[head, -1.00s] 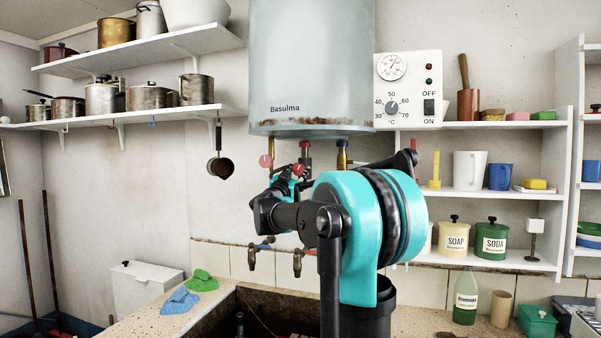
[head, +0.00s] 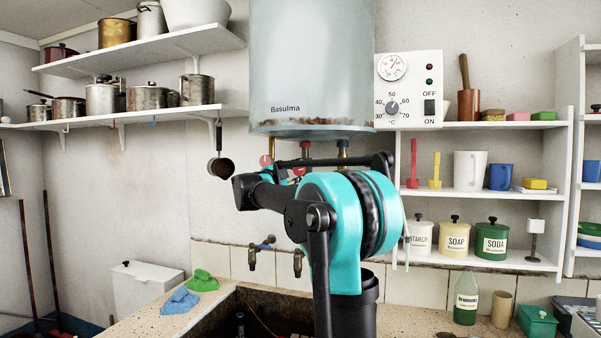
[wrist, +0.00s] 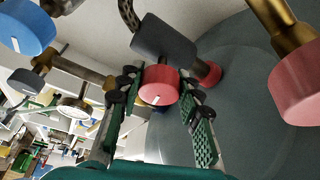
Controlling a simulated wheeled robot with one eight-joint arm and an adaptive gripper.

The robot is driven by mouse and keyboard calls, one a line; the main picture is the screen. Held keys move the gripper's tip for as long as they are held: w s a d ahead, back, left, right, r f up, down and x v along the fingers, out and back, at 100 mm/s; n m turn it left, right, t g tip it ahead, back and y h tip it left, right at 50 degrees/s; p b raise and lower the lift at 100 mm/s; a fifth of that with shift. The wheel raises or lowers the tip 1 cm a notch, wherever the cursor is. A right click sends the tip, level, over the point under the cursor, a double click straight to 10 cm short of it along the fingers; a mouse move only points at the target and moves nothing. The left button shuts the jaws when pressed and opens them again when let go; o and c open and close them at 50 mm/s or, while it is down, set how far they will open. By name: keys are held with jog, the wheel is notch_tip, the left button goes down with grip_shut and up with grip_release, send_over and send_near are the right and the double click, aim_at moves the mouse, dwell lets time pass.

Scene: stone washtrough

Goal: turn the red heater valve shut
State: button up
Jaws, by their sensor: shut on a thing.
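The red valve knob (wrist: 158,86) has a white mark on its face and sits on a dark grey valve body (wrist: 165,40) in the wrist view. My gripper (wrist: 156,90) is shut on this knob, with one dark, green-padded finger on each side. In the head view only a little of the red knob (head: 299,171) shows under the water heater (head: 312,70). My arm hides most of it and my gripper there. How far the valve is turned cannot be told.
A paler red knob (wrist: 298,85) on a brass pipe and a blue knob (wrist: 25,28) flank the valve in the wrist view. Shelves with pots (head: 150,97) and jars (head: 455,239) stand either side. The stone trough (head: 215,305) lies below.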

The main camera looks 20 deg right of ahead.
jog(key=shift+m+g+y, duration=0.3)
jog(key=shift+m+g, duration=0.1)
jog(key=shift+m, duration=0.8)
jog(key=o, duration=1.2)
jog(key=shift+c, duration=0.2)
jog(key=shift+s, duration=0.1)
jog(key=r+v, duration=0.1)
jog(key=v, duration=1)
jog(key=shift+a+f, duration=0.3)
jog(key=shift+f, duration=0.15)
jog(key=shift+s, duration=0.1)
